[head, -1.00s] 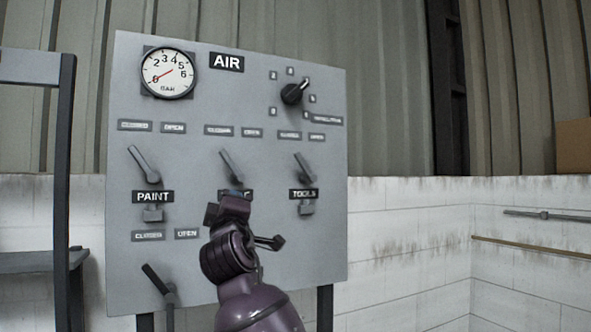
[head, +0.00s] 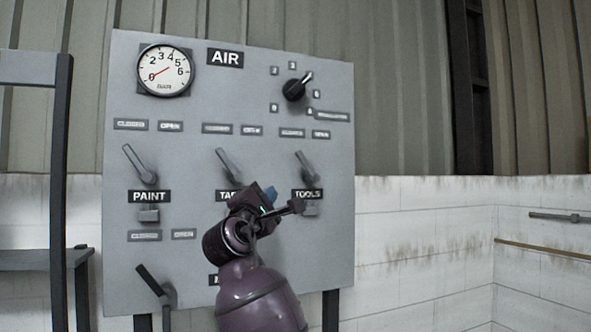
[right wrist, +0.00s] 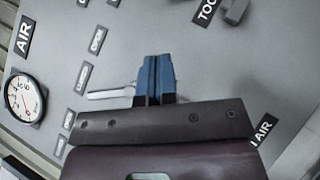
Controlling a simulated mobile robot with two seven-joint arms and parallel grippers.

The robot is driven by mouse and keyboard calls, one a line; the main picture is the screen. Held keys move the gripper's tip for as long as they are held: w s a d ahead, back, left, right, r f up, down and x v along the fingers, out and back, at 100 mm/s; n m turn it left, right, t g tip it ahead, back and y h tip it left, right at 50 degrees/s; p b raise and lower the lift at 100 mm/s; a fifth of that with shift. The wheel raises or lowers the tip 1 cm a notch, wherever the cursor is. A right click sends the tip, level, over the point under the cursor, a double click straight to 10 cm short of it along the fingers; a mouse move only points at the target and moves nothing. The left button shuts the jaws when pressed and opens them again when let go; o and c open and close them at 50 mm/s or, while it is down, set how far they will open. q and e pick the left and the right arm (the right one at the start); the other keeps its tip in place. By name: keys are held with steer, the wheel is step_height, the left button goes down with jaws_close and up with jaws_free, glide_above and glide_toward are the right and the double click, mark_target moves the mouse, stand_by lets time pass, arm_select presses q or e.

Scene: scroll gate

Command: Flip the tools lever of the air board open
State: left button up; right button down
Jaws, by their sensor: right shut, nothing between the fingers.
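The tools lever (head: 307,166) is a grey handle on the right of the grey air board (head: 190,270). It leans up and to the left, above the TOOLS label (head: 307,194). My right gripper (head: 270,192) is in front of the board, left of and below the tools lever and apart from it. In the right wrist view its blue fingers (right wrist: 154,78) are shut and empty, and the TOOLS label (right wrist: 206,10) is at the top edge. A grey lever (right wrist: 110,93) beside the fingers appears to be the middle one. My left gripper is out of view.
The paint lever (head: 139,163) and middle lever (head: 227,165) also lean up-left. Another lever (head: 152,281) is at the lower left. A gauge (head: 164,70) and black knob (head: 294,90) sit higher. A dark frame (head: 60,170) stands left; space right of the board is clear.

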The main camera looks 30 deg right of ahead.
steer(key=shift+d, duration=0.2)
steer(key=p, duration=0.2)
glide_toward(307, 166)
steer(key=w+d+r, duration=0.3)
steer(key=w, duration=0.2)
steer(key=shift+w+d+r, duration=0.15)
steer(key=shift+d, duration=0.3)
steer(key=shift+w, duration=0.15)
